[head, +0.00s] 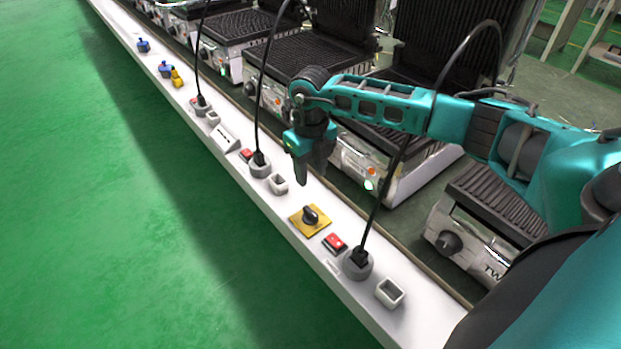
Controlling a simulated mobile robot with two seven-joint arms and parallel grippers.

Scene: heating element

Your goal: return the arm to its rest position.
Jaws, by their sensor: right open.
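My right arm comes in from the right of the head view and reaches over the grills. My right gripper (303,172) points down above the white ledge, beyond the yellow plate with the black rotary knob (310,215). I see nothing between its fingers, and it looks clear of the knob. My left gripper does not show.
A white ledge (352,287) carries red switches (334,243), grey sockets with black plugs (358,263), and small white boxes (390,292). Black cables rise from the plugs near my arm. Contact grills (398,165) stand behind. Green floor (90,200) lies open at left.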

